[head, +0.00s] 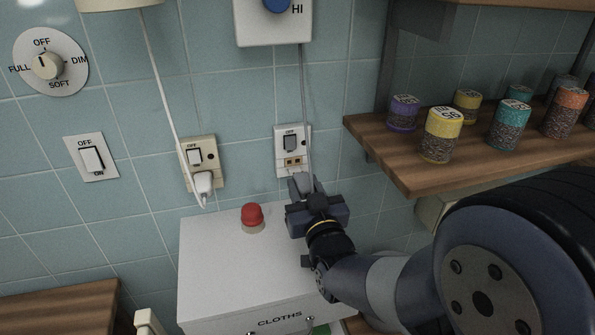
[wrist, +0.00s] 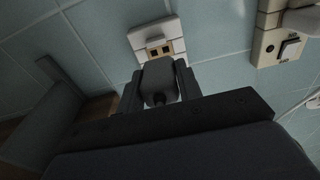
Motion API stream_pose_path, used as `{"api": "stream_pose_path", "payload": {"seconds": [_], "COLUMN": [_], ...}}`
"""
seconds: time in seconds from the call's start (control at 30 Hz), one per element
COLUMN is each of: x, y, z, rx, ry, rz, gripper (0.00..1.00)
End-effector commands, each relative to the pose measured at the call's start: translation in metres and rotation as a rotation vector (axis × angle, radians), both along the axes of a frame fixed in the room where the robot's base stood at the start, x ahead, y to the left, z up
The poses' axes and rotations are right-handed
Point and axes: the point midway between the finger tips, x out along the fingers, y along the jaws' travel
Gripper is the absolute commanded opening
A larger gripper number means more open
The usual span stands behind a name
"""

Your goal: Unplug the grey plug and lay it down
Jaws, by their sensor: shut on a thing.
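The grey plug (wrist: 160,82) is between the two fingers of my gripper (wrist: 158,92) in the wrist view. In the head view the plug (head: 299,183) shows at the tip of my gripper (head: 304,193), just below the right wall socket (head: 291,143). The socket's slots are uncovered in both views, and the plug looks clear of them. The socket (wrist: 146,33) is just beyond the plug in the wrist view. A grey cord (head: 304,100) runs down from the box marked HI towards the plug. The plug's prongs are hidden.
A white box marked CLOTHS (head: 215,270) with a red knob (head: 252,215) on top stands below the sockets. A white plug (head: 204,184) sits in the left socket (head: 197,152). A wooden shelf (head: 400,172) with several spice jars is at right.

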Motion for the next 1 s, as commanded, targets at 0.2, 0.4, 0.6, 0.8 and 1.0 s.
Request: {"api": "stream_pose_path", "payload": {"seconds": [0.2,0.4,0.6,0.8,1.0], "x": [-0.007,-0.008,-0.008,-0.01,-0.021], "y": [-0.001,-0.002,-0.002,-0.002,-0.004], "z": [-0.001,-0.001,-0.001,-0.001,-0.001], "rx": [0.0,0.0,0.0,0.0,0.0], "ry": [-0.001,0.0,-0.001,-0.001,-0.001], "rz": [0.0,0.0,0.0,0.0,0.0], "gripper": [0.0,0.0,0.0,0.0,0.0]}}
